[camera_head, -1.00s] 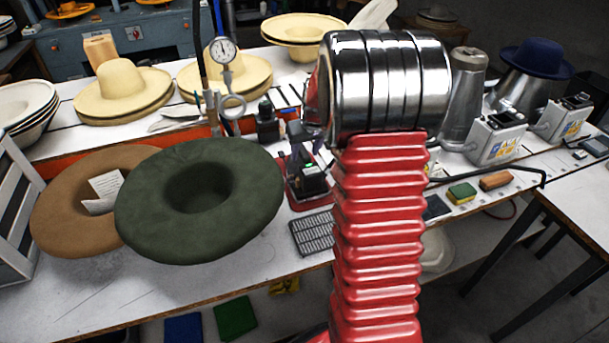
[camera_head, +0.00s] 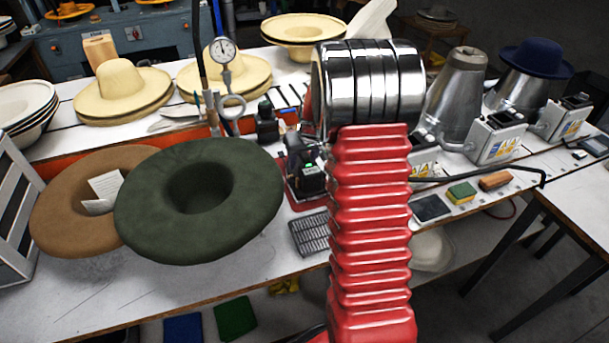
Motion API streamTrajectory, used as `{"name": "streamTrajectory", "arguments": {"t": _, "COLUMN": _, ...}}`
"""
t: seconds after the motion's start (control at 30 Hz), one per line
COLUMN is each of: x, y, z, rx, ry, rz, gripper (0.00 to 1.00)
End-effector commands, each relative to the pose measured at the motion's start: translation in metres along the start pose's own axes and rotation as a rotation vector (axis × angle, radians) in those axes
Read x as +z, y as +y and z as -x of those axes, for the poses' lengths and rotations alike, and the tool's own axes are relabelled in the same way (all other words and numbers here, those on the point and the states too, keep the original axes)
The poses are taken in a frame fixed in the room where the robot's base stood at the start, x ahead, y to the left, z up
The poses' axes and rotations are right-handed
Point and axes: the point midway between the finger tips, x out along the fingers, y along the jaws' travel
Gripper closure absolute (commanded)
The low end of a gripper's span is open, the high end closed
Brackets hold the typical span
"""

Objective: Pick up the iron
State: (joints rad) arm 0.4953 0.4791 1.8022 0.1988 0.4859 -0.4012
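What looks like the iron (camera_head: 311,178), a dark device with a small green light, stands on a red base on the white workbench (camera_head: 285,265), near the middle of the view. It is just left of my red ribbed arm, which may cover part of its right side. My gripper is not visible; my arm's chrome joint and red sleeve fill the centre of the view.
A dark green hat (camera_head: 245,225) and a brown hat (camera_head: 65,225) lie at the bench's front left. A dark grid plate (camera_head: 310,235) lies before the iron. Metal hat forms (camera_head: 458,90) and control boxes (camera_head: 497,142) stand right. A pressure gauge (camera_head: 223,50) rises behind.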

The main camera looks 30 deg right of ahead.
Motion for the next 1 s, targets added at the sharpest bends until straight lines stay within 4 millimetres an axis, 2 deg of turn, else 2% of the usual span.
{"name": "streamTrajectory", "arguments": {"t": 0.27, "x": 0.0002, "y": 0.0, "z": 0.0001, "rx": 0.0, "ry": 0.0, "rz": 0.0, "gripper": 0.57}}
{"name": "streamTrajectory", "arguments": {"t": 0.87, "x": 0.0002, "y": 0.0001, "z": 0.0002, "rx": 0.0, "ry": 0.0, "rz": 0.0, "gripper": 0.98}}
{"name": "streamTrajectory", "arguments": {"t": 1.0, "x": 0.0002, "y": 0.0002, "z": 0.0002, "rx": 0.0, "ry": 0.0, "rz": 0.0, "gripper": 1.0}}
